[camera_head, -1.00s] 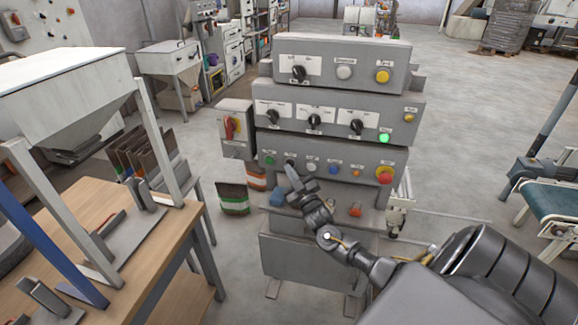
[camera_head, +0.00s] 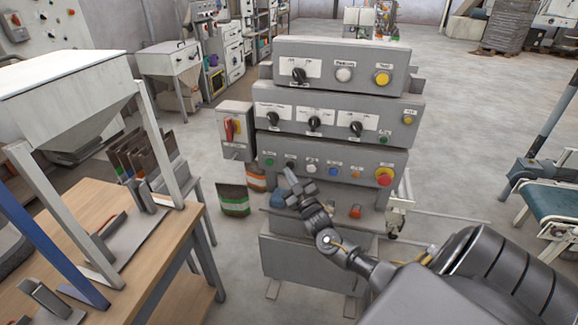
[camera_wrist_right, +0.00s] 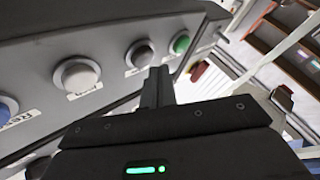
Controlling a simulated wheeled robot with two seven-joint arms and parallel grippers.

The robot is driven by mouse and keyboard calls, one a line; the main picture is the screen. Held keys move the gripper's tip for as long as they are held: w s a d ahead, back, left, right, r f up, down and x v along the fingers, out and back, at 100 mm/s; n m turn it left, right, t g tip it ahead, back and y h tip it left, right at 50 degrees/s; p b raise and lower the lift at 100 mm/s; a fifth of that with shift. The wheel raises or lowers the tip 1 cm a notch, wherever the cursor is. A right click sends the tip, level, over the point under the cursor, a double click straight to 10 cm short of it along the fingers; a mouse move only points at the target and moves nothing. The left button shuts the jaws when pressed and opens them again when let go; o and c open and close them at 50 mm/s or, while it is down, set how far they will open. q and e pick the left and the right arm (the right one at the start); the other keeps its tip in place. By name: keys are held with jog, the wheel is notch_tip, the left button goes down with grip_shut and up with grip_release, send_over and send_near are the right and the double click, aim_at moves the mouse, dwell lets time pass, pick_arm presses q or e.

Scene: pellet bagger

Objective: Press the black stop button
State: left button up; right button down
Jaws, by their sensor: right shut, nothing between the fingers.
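The black stop button (camera_head: 291,165) sits in the lower button row of the grey control console (camera_head: 400,165), between a green button (camera_head: 268,160) and a white button (camera_head: 311,168). In the right wrist view, a dark-grey-looking button with a pale ring (camera_wrist_right: 139,54) sits between the green (camera_wrist_right: 181,43) and white (camera_wrist_right: 77,76) ones. My right gripper (camera_head: 288,173) is shut and empty. Its tip is just below and in front of the black button, partly covering it. In the wrist view the shut fingers (camera_wrist_right: 158,82) end close beneath that button; contact cannot be told. My left gripper is not in view.
Blue, orange and red buttons (camera_head: 384,176) continue the row to the right. Rotary switches and a dark green lamp (camera_head: 385,139) are above. A red-handled switch box (camera_head: 235,130) stands at the console's left. A wooden table (camera_head: 150,255) with a hopper stands left.

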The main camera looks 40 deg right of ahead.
jog(key=shift+a, duration=0.1)
jog(key=s+a+p, duration=0.3)
jog(key=a, duration=0.2)
jog(key=shift+s, duration=0.25)
dwell(0.3)
jog(key=shift+d, duration=0.15)
